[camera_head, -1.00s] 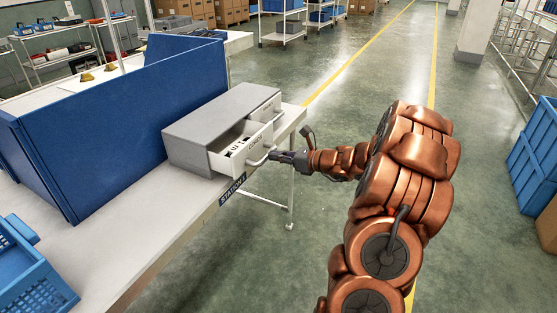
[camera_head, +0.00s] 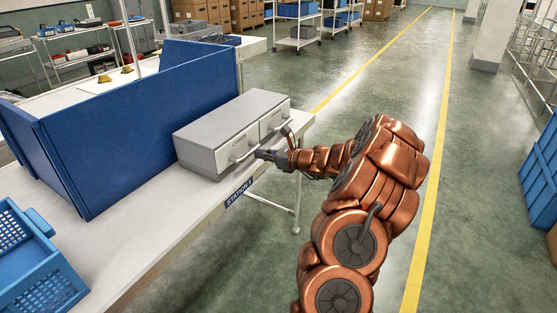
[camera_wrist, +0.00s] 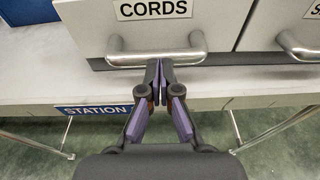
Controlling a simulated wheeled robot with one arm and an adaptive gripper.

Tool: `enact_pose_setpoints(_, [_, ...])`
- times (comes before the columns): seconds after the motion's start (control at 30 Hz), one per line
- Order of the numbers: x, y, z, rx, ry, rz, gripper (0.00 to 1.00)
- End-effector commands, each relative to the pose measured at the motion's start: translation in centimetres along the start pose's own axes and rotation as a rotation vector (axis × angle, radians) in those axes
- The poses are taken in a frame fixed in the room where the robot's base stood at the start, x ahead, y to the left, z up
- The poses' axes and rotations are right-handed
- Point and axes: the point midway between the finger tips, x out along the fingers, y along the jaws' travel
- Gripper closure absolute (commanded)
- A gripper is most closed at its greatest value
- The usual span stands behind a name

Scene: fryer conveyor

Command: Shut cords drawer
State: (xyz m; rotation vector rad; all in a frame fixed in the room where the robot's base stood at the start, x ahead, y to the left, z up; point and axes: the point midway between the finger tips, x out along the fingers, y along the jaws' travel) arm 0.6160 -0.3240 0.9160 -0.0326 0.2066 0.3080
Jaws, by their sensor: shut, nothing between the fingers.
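The cords drawer (camera_head: 238,148) is the left drawer of a grey two-drawer unit (camera_head: 222,118) on the white table. Its front looks flush with the unit, or nearly so. In the wrist view the drawer front (camera_wrist: 190,22) carries a CORDS label (camera_wrist: 153,9) above a silver bar handle (camera_wrist: 157,53). My gripper (camera_head: 260,153) is at the handle. In the wrist view its fingertips (camera_wrist: 159,66) are together with nothing between them, just at the lower edge of the handle. I cannot tell whether they touch it.
A second drawer (camera_head: 273,122) with its own handle sits to the right. A blue partition (camera_head: 140,110) stands behind and left of the unit. A blue crate (camera_head: 35,262) is at the near left. The green floor to the right is open.

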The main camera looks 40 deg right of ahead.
Motion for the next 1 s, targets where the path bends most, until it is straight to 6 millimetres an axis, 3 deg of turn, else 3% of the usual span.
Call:
enact_pose_setpoints(0.2, [-2.1, 0.2, 0.8, -0.001, -0.002, 0.01, 1.0])
enact_pose_setpoints(0.6, [-9.7, -0.3, 0.1, 0.001, -0.001, -0.002, 1.0])
enact_pose_setpoints(0.8, [-11.6, -0.2, 0.3, -0.001, -0.002, 0.001, 1.0])
enact_pose_setpoints(1.0, [-12.1, -0.1, 0.3, 0.0, -0.001, 0.005, 1.0])
